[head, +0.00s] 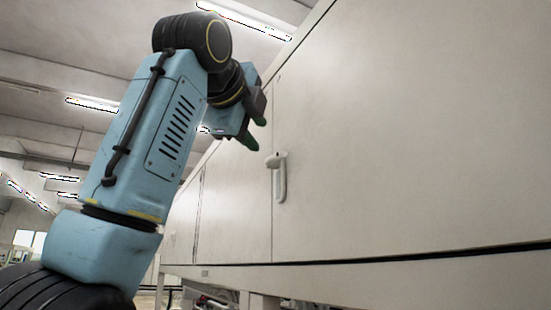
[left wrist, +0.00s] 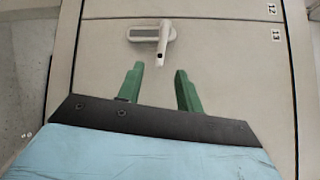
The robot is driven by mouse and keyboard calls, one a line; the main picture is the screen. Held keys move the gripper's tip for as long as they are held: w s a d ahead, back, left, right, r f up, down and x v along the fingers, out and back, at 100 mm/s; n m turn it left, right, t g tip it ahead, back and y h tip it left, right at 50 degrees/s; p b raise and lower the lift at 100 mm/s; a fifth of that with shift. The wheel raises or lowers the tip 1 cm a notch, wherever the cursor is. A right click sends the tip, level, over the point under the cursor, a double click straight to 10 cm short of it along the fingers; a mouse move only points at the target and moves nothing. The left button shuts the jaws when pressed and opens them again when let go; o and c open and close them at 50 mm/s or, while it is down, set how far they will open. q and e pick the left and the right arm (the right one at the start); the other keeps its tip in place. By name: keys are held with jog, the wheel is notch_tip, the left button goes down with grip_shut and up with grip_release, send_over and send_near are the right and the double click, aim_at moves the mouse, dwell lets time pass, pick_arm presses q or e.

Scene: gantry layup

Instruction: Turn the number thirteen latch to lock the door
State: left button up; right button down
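The latch (head: 279,176) is a pale handle on a vertical plate, set at the edge of a large cream door (head: 400,130) in the head view. In the left wrist view the latch (left wrist: 163,40) shows ahead of the fingertips, its lever crossing its plate. A small "13" label (left wrist: 276,34) sits to the right of it. My left gripper (head: 256,134) has green fingers and is just above and left of the latch in the head view. In the left wrist view its fingers (left wrist: 160,80) are apart with nothing between them. My right gripper is in neither view.
A "12" label (left wrist: 272,9) sits beyond the "13" label. More cream panels (head: 183,218) continue to the left in the head view. A dark seam (head: 400,257) runs below the door. The space between the fingers and the latch looks clear.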

aim_at(274, 156)
pick_arm(q)
jog(key=p+x, duration=0.2)
jog(key=x, duration=0.2)
jog(key=p+x, duration=0.2)
jog(key=x, duration=0.2)
jog(key=p+x, duration=0.2)
jog(key=x, duration=0.2)
jog(key=shift+r, duration=0.45)
jog(key=shift+w+d+f+p, duration=0.15)
jog(key=shift+w+p, duration=0.2)
jog(key=shift+w, duration=0.2)
jog(key=shift+c, duration=0.4)
grip_shut()
